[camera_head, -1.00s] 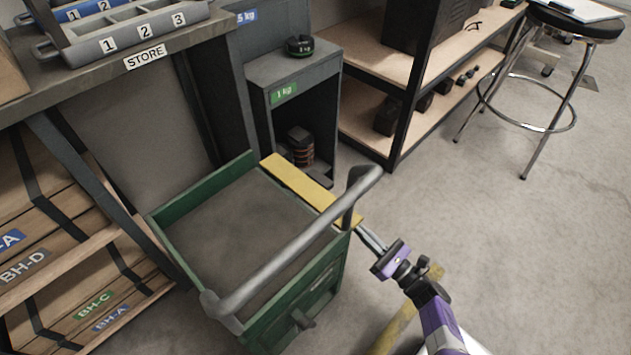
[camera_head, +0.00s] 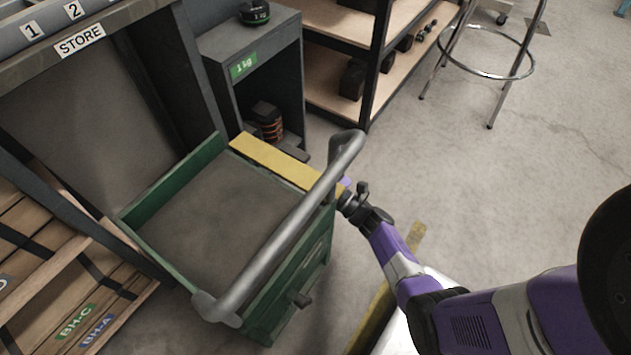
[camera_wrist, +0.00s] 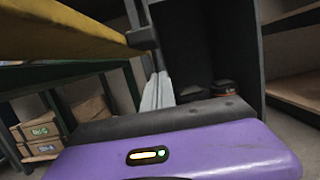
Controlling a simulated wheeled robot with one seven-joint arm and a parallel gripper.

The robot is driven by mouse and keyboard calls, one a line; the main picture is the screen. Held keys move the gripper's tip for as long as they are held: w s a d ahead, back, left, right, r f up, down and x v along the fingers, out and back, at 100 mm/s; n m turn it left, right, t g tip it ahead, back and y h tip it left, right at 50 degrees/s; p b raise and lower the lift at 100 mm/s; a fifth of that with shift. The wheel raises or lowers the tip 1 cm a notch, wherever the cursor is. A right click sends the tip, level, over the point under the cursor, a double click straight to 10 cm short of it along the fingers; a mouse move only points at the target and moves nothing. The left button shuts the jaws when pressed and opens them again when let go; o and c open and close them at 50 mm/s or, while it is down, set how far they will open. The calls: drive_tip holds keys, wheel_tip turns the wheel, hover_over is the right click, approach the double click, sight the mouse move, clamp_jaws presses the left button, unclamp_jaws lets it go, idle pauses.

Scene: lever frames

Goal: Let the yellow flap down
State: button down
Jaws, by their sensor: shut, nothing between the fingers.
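The yellow flap (camera_head: 275,162) lies along the far top edge of the green cart (camera_head: 170,185), sticking out about level. In the wrist view the flap (camera_wrist: 65,28) shows from close by at upper left, with a dark bracket or stay (camera_wrist: 143,37) at its end. My gripper (camera_wrist: 157,88) is shut and empty, with its fingers just below that bracket. I cannot tell whether they touch it. In the head view my fingers are hidden behind the cart's handle and the flap's near end.
The grey cart handle (camera_head: 285,235) rises close to my wrist. A dark cabinet (camera_head: 250,75) with weights stands just beyond the flap. A wooden shelf unit (camera_head: 335,85) is behind it. The floor to the right is open, with a stool (camera_head: 490,70) farther back.

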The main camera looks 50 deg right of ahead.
drive_tip(key=shift+s+d+r, duration=0.1)
drive_tip(key=shift+r, duration=1.55)
wheel_tip(320, 180, up, 3)
drive_tip(key=n+y, duration=0.1)
drive_tip(key=n, duration=0.3)
drive_tip(key=shift+d+f+p, duration=0.1)
drive_tip(key=shift+d+p, duration=0.05)
drive_tip(key=shift+p, duration=0.2)
drive_tip(key=f+b, duration=0.4)
drive_tip(key=shift+d, duration=0.4)
drive_tip(key=p, duration=0.3)
approach(304, 156)
wheel_tip(304, 156, down, 5)
drive_tip(key=w+d, duration=0.1)
drive_tip(key=d, duration=0.1)
drive_tip(key=shift+s, duration=0.15)
